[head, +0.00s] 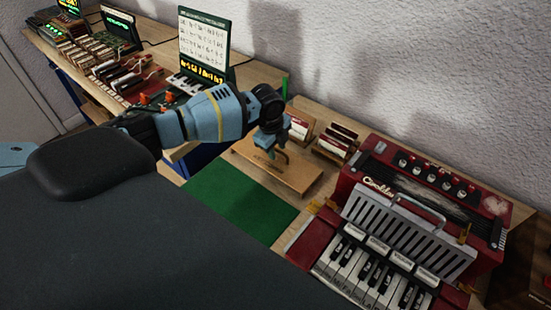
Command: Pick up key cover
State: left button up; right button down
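My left gripper (272,154) hangs over a low wooden stand (297,174) with dark lettering on its front area. Its fingers look apart, and I see nothing between them. Two small wooden holders stand just behind and to the right. The nearer-left holder (301,118) and the right holder (345,132) carry small white and dark red pieces (298,128), which may be key covers; they are too small to tell. The gripper is left of these holders and apart from them. My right gripper is not in view.
A red accordion-like instrument (371,189) with piano keys stands at the right. A green mat (237,203) lies in front of the stand. A sheet-music display (203,42) and several key mechanisms (118,72) fill the left bench. A grey wall (400,60) closes the back.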

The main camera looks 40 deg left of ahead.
pick_arm(q)
grip_shut()
dwell(1.5)
